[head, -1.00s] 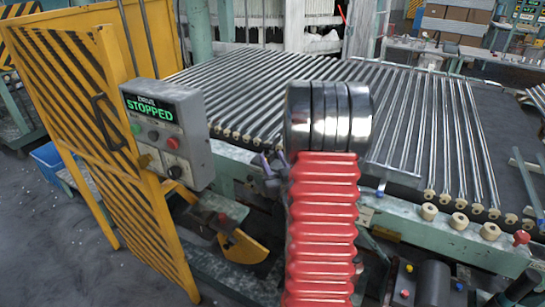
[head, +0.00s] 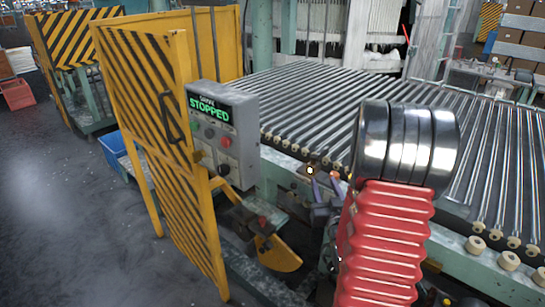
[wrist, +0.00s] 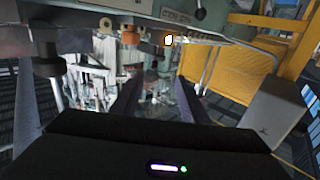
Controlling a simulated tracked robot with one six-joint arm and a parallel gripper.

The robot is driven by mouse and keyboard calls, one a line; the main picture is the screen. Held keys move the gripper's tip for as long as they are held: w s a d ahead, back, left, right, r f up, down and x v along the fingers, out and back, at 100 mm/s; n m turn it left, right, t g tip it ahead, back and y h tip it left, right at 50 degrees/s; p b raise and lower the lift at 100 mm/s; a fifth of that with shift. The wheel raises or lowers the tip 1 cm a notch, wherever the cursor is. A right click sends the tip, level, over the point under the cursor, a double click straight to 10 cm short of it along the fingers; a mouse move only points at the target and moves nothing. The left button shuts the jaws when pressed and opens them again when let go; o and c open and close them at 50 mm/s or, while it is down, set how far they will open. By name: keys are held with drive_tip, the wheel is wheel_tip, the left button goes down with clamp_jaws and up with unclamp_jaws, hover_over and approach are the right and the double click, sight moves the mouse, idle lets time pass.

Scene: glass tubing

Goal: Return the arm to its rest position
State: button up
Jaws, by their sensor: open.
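My arm, with a red ribbed sleeve and chrome rings, rises at the right of centre in the head view. My gripper (head: 318,192) shows only as small dark parts left of the sleeve, mostly hidden behind the arm. In the wrist view two dark fingers of my gripper (wrist: 157,88) stand apart with nothing seen between them. It is open and empty. The machine's green frame crosses the top of the wrist view.
A yellow striped guard gate (head: 165,140) stands left of the arm, with a grey control box (head: 225,140) reading STOPPED. The roller bed (head: 310,105) with glass tubes lies behind. A blue bin (head: 113,150) is beyond the gate.

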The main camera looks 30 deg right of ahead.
drive_tip(key=s+a+f+g+y, duration=0.2)
drive_tip(key=s+f+g, duration=0.25)
drive_tip(key=f, duration=0.25)
drive_tip(key=s+a+f+g+y, duration=0.1)
drive_tip(key=s+a+f+g, duration=0.15)
drive_tip(key=f+g, duration=0.3)
drive_tip(key=s+a+r+n+y, duration=0.1)
drive_tip(key=s+a+r+n, duration=0.1)
drive_tip(key=a+r, duration=0.5)
drive_tip(key=s+a+r+n+y, duration=0.1)
drive_tip(key=s+a+r, duration=0.4)
drive_tip(key=a, duration=0.9)
drive_tip(key=s+a+r+n+y, duration=0.2)
drive_tip(key=s+a+r+y, duration=0.1)
drive_tip(key=a+r, duration=0.7)
drive_tip(key=shift+s+a+n, duration=0.2)
drive_tip(key=shift+a+n, duration=0.1)
drive_tip(key=shift+a, duration=0.5)
